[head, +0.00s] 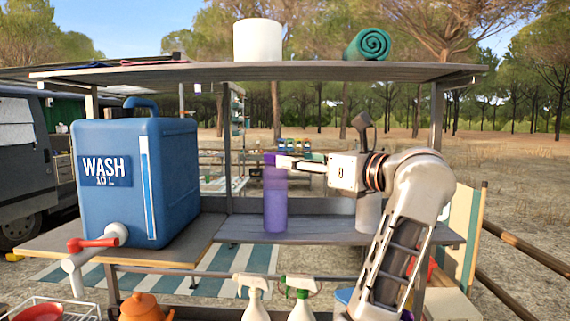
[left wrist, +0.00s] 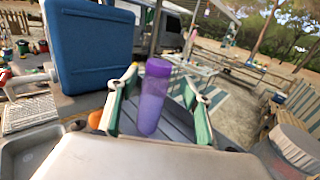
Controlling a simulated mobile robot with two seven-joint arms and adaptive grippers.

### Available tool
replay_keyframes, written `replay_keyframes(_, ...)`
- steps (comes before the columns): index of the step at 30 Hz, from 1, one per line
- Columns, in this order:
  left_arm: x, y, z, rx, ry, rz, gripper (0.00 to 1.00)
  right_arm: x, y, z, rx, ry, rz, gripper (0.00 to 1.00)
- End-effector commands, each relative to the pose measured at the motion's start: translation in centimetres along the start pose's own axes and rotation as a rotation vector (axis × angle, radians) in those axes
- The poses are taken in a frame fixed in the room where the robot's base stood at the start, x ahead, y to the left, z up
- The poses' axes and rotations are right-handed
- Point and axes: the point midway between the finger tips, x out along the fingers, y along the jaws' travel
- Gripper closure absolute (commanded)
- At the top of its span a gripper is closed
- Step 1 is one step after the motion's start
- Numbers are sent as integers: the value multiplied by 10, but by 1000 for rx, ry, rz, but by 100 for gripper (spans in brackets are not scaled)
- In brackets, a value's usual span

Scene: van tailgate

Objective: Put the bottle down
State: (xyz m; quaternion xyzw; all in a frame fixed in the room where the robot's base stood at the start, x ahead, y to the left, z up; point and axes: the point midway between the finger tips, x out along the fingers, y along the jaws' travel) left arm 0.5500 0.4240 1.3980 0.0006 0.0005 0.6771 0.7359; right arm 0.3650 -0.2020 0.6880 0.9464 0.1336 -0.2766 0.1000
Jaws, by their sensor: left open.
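The purple bottle (head: 275,205) stands upright on the grey lower shelf (head: 325,232). My left gripper (head: 288,163) is at the bottle's upper part, its arm reaching in from the lower right in the head view. In the left wrist view, the green-padded fingers of this gripper (left wrist: 160,85) are spread apart, with the bottle (left wrist: 152,100) between them. The left finger looks nearer to the bottle; I cannot tell whether it touches. The fingers partly hide the bottle's top in the head view. My right gripper is not in view.
A blue water container (head: 135,180) with a red-handled tap stands left of the bottle. A white cylinder (head: 368,215) stands on the shelf behind my arm. Overhead, a shelf (head: 200,72) carries a white roll and a green rolled towel. Spray bottles (head: 255,298) stand in front, below.

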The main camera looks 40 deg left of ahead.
Motion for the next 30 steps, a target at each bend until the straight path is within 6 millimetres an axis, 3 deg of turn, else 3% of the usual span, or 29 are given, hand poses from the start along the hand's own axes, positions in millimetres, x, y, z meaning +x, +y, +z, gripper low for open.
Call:
replay_keyframes(3,-20,-1,-1,0,2,-3,51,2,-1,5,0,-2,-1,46)
replay_keyframes(9,-35,0,0,-1,0,0,51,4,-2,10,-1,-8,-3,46)
replay_keyframes(30,-36,0,0,-1,0,1,51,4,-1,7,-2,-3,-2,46)
